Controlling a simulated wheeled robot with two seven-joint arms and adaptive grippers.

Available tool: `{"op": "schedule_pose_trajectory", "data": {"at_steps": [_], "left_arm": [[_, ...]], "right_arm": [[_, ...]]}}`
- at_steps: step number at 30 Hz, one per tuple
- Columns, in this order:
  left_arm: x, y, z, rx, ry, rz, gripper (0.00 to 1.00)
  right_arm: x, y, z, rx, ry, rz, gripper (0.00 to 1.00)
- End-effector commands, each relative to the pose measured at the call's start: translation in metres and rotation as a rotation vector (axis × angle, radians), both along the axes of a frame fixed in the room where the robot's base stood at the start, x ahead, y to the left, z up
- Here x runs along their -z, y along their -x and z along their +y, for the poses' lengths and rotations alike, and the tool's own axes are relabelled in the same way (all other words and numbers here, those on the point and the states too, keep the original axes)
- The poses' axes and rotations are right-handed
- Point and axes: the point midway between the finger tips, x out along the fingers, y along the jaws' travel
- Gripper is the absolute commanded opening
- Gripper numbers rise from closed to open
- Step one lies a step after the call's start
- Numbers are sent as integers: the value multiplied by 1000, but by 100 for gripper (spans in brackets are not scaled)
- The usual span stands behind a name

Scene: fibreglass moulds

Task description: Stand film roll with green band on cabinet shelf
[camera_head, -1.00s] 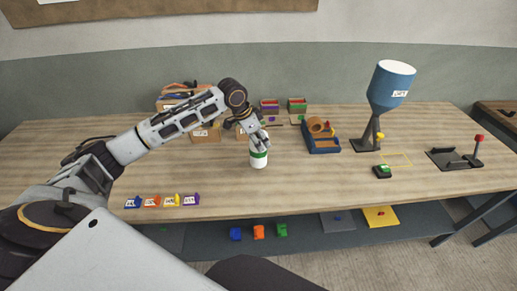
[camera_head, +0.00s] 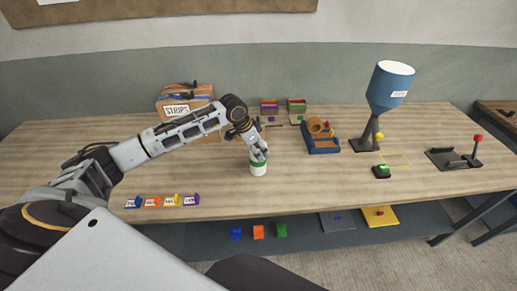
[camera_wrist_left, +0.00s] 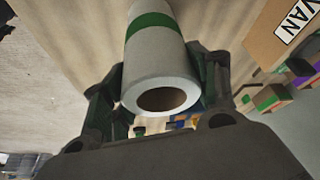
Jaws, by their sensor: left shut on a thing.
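The film roll (camera_head: 258,169) is a white, hollow cylinder with a green band. In the head view it is close to upright over the front middle of the wooden table; whether it touches the tabletop I cannot tell. My left gripper (camera_head: 259,154) is shut on its upper part and hides its top. In the left wrist view the roll (camera_wrist_left: 157,60) sits between the fingers of my left gripper (camera_wrist_left: 160,88), its open end towards the camera and the green band beyond. I cannot make out a cabinet shelf for certain. My right gripper is not in view.
Brown boxes (camera_head: 205,92), one labelled STRIPS, stand at the back left. A blue tray (camera_head: 323,149) and a blue hopper on a stand (camera_head: 388,88) are to the right. Small coloured labelled holders (camera_head: 162,201) line the front left edge. A lower shelf (camera_head: 305,235) runs underneath.

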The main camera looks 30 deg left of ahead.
Motion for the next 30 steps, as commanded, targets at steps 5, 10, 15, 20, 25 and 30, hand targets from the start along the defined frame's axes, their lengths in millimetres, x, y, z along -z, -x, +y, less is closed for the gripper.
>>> {"op": "schedule_pose_trajectory", "data": {"at_steps": [5,10,15,20,25,30], "left_arm": [[0,0,0,0,1,-2,2],[2,0,0,0,1,1,72],[2,0,0,0,0,0,80],[2,0,0,0,0,0,80],[1,0,0,0,0,0,80],[-8,2,2,-1,0,0,80]], "right_arm": [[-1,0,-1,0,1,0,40],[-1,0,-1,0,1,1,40],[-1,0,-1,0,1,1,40],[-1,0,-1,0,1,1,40],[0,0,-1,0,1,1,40],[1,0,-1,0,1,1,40]]}}
